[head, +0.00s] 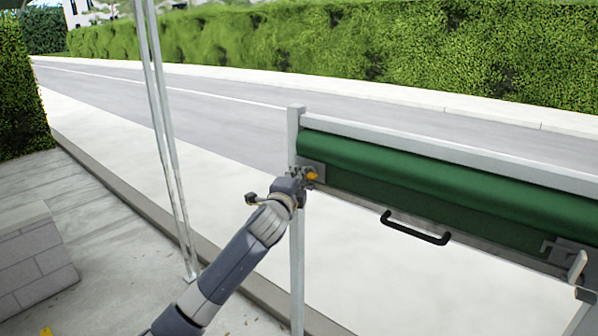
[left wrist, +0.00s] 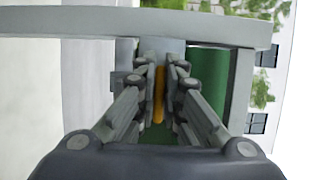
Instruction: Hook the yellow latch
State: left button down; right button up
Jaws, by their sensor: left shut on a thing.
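The yellow latch (head: 312,176) sits at the left end of the green roll, beside the grey upright post. My left gripper (head: 303,177) is at the latch. In the left wrist view my left gripper (left wrist: 161,75) has its two fingers closed on the yellow latch (left wrist: 159,88), which shows as a narrow upright strip between them. Part of the latch is hidden by the fingers. At the right edge of the head view, pale and dark grey parts may be my right gripper, cut off by the frame; its jaws cannot be made out.
The green rolled cover (head: 440,185) runs along under a pale grey rail (head: 430,152). A black handle (head: 415,229) hangs below it. A grey post (head: 296,250) stands under the latch. Thin poles (head: 165,130) rise at the left. A brick block (head: 32,262) is at the lower left.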

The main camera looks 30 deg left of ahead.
dwell(0.4)
pick_arm(q)
jog(key=c, duration=1.7)
grip_release()
jog(key=v, duration=1.2)
jog(key=shift+a, duration=0.1)
